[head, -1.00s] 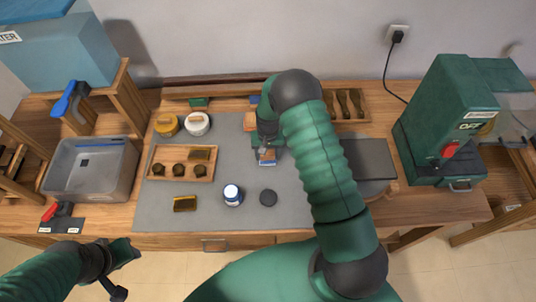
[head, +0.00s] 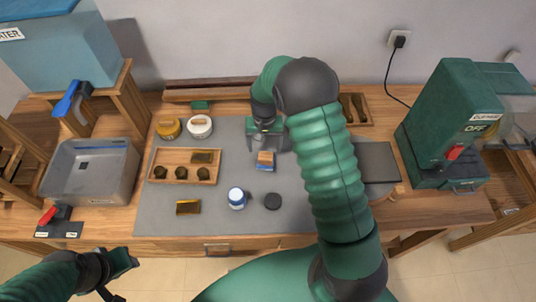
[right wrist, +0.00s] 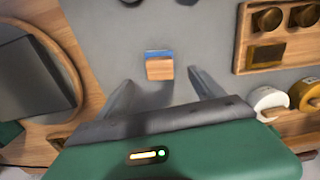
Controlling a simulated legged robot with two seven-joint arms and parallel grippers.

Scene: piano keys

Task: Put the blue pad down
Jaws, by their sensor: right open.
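The blue pad (head: 265,167) has a tan wooden block-like top (head: 265,157) and rests on the grey mat near the middle of the bench. In the right wrist view its wooden part (right wrist: 160,69) and blue edge (right wrist: 159,53) show between and ahead of my fingers, touching neither. My right gripper (head: 268,146) is open and empty, just behind the pad in the head view. My left gripper (head: 122,268) is at the lower left, away from the bench top; its jaws are unclear.
The grey mat (head: 225,222) also holds a wooden tray (head: 160,177) with dark round pieces, a blue-white jar (head: 237,198), a black disc (head: 273,201) and a brass-coloured block (head: 188,207). Two lidded pots (head: 199,126) stand behind. A green machine (head: 455,120) stands right.

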